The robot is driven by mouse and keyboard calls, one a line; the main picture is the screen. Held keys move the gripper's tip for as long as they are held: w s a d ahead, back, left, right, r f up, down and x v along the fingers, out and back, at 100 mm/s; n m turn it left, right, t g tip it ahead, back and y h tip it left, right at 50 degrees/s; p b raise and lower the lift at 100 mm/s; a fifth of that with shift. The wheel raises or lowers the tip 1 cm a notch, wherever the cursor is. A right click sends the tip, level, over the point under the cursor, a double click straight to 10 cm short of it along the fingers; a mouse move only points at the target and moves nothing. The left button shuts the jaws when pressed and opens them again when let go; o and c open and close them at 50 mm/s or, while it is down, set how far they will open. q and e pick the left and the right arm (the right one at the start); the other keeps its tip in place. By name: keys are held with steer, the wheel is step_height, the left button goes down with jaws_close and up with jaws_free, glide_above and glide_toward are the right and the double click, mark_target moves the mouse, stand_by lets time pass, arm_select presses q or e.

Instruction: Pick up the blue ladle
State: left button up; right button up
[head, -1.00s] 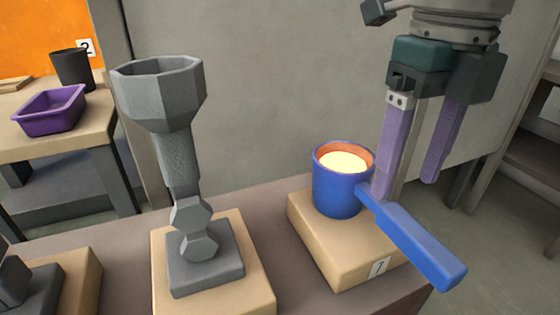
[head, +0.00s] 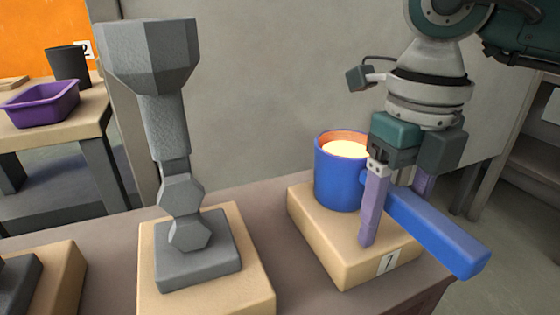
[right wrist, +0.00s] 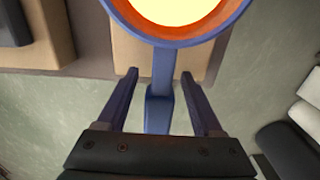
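The blue ladle (head: 338,184) stands upright on a wooden block marked 7, with a bright glowing fill in its cup and a long handle (head: 436,234) pointing to the front right. My right gripper (head: 392,230) is lowered over the handle close to the cup, its purple fingers on either side. In the right wrist view the gripper (right wrist: 160,74) is open, with the handle (right wrist: 158,108) between the fingers and gaps on both sides. The ladle's cup (right wrist: 120,10) is just beyond the fingertips. One finger is partly hidden behind the handle in the head view. My left gripper is not in view.
A tall grey goblet-like piece (head: 165,130) stands on a block left of the ladle. The ladle's block (head: 350,255) sits near the table's right end. A purple tray (head: 42,104) and a dark cup (head: 68,66) stand on a side table.

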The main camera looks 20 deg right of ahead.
jaws_close()
stand_by(0.3)
steer(key=shift+r, duration=0.1)
